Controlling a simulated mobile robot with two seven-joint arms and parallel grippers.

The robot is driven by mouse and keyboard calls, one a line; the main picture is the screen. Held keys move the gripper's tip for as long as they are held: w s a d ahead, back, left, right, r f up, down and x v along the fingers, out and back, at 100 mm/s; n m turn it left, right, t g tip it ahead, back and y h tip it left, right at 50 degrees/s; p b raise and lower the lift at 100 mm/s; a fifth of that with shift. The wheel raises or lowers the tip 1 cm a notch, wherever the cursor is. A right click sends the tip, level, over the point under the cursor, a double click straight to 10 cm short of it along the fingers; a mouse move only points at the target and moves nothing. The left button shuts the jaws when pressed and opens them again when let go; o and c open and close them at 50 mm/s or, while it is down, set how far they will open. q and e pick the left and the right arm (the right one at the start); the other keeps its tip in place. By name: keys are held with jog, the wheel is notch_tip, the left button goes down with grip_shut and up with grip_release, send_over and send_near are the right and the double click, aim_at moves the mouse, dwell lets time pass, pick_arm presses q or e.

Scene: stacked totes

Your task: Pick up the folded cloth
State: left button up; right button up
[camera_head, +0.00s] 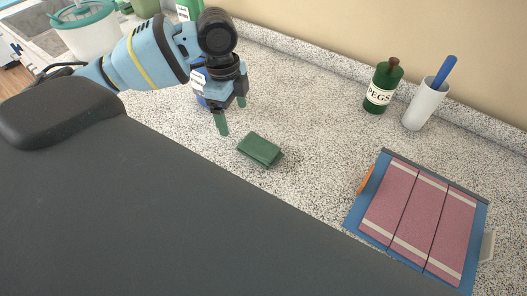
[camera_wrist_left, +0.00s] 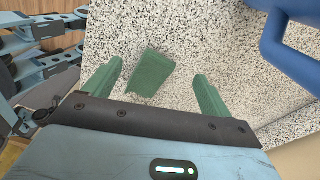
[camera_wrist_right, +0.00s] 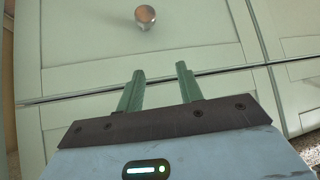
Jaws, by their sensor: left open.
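The folded cloth (camera_head: 260,150) is a small dark green folded pad lying flat on the speckled counter in the head view. It also shows in the left wrist view (camera_wrist_left: 150,72), between and beyond my fingers. My left gripper (camera_head: 231,112) is open and empty, above the counter and up and left of the cloth in the head view, apart from it. My right gripper (camera_wrist_right: 160,70) shows only in its own wrist view, with its green fingers apart and nothing between them, in front of pale green cabinet fronts.
A dark green PEGS bottle (camera_head: 382,88) and a white cup (camera_head: 425,103) holding a blue-handled item stand by the back wall. A blue board with pink panels (camera_head: 418,213) lies at right. A blue object (camera_wrist_left: 290,45) is near my left gripper. Counter around the cloth is clear.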

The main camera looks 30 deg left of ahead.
aim_at(256, 142)
pick_arm(q)
jog(key=d+m, duration=0.1)
jog(key=d, duration=0.2)
jog(key=d+m+y, duration=0.1)
jog(key=d+m, duration=0.1)
jog(key=d, duration=0.1)
jog(key=shift+w+r+m, duration=0.15)
jog(key=shift+m, duration=0.15)
jog(key=shift+a+f, duration=0.15)
jog(key=shift+f, duration=1.45)
jog(key=f, duration=0.4)
jog(key=shift+d+f, duration=0.2)
jog(key=shift+f, duration=0.2)
pick_arm(e)
jog(key=shift+d+r, duration=0.15)
jog(key=shift+d, duration=0.1)
pick_arm(q)
jog(key=shift+c, duration=0.2)
jog(key=c, duration=1)
jog(key=shift+c, duration=0.2)
